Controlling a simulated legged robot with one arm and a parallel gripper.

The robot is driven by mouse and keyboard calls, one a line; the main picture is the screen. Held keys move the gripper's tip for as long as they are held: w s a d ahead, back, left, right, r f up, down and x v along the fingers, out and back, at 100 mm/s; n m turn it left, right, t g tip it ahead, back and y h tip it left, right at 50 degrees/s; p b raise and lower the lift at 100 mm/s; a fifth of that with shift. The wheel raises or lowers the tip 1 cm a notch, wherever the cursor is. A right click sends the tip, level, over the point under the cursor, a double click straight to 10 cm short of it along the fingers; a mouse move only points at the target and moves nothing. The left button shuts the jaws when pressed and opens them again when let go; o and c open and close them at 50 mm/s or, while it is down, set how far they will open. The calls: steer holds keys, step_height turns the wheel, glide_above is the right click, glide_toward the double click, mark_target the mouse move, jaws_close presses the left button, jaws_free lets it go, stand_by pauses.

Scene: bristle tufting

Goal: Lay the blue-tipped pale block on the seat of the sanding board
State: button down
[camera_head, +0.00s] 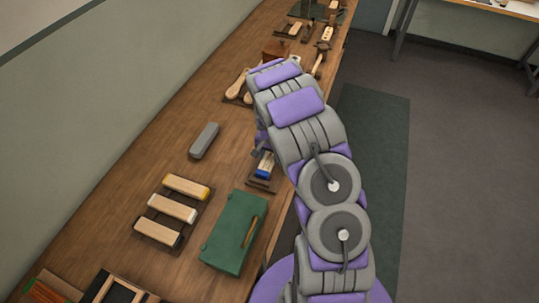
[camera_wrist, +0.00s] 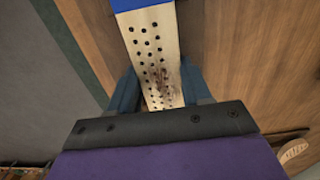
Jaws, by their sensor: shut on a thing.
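The blue-tipped pale block (camera_wrist: 152,45) is between the two fingers of my gripper (camera_wrist: 160,90) in the wrist view. Rows of dark holes show on its face, and its blue end (camera_wrist: 140,4) points to the top of that view. In the head view, the block's blue part (camera_head: 265,164) shows just left of my arm. The brown sanding board (camera_head: 261,185) shows under and around it, partly hidden by my arm. I cannot tell whether the block touches the board's seat. In the head view, my gripper is mostly hidden by my arm.
A rack (camera_head: 152,213) with yellow-, white- and black-tipped blocks lies left on the bench. A grey block (camera_head: 204,140) lies behind it. A green case (camera_head: 232,225) lies nearer me. Wooden tools (camera_head: 236,88) lie farther along. Bare bench lies between the grey block and the board.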

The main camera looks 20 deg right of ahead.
steer(key=shift+f, duration=0.35)
jaws_free()
stand_by(0.8)
steer(key=shift+r, duration=0.1)
steer(key=shift+r+p, duration=1.3)
steer(key=shift+r, duration=2.6)
